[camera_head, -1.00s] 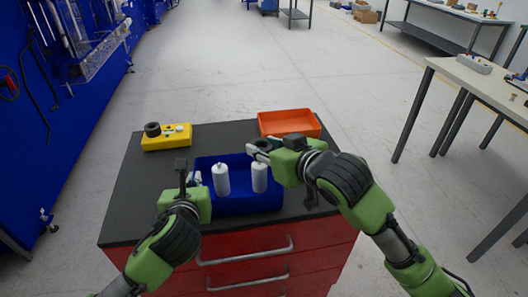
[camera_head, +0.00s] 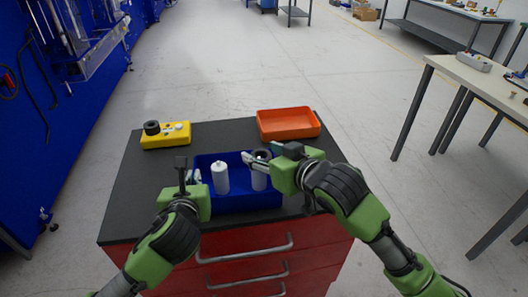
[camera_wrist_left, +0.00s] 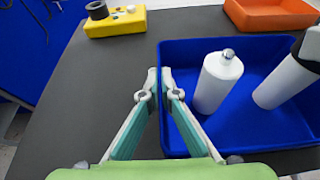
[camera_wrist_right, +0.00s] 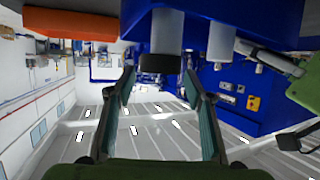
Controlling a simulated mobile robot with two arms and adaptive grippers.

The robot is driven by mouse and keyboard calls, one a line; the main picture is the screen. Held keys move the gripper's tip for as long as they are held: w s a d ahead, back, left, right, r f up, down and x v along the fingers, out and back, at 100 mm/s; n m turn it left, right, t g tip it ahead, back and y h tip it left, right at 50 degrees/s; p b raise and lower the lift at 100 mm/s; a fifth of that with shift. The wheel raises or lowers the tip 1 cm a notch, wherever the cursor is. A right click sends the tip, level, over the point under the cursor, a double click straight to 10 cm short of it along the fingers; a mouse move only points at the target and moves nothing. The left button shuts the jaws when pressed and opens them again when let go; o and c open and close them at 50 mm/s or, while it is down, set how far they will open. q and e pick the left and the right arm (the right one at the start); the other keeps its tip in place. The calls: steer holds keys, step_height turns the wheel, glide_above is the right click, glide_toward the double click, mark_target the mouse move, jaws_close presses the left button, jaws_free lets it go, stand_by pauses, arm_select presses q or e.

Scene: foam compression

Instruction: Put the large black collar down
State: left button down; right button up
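A large black collar (camera_head: 262,155) sits around the upper part of the right white bottle (camera_head: 259,181) in the blue bin. My right gripper (camera_head: 245,160) is at this bottle. In the right wrist view the black collar (camera_wrist_right: 160,63) lies just beyond the fingertips (camera_wrist_right: 158,74), which stand apart with gaps at both sides. A second dark ring (camera_head: 152,127) is on the yellow block. My left gripper (camera_wrist_left: 159,72) is empty, its tips a narrow gap apart, beside the blue bin's left wall. The left white bottle (camera_wrist_left: 218,82) stands upright with its top bare.
The blue bin (camera_head: 243,202) stands on the dark top of a red drawer cabinet (camera_head: 250,262). The yellow block (camera_head: 178,138) is at the back left and an empty orange tray (camera_head: 288,124) at the back right. The dark top left of the bin is clear.

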steer(key=shift+r, duration=0.15)
steer(key=v, duration=0.8)
steer(key=shift+w+r, duration=0.15)
steer(key=shift+r, duration=0.2)
steer(key=shift+o, duration=0.4)
steer(key=shift+a, duration=0.1)
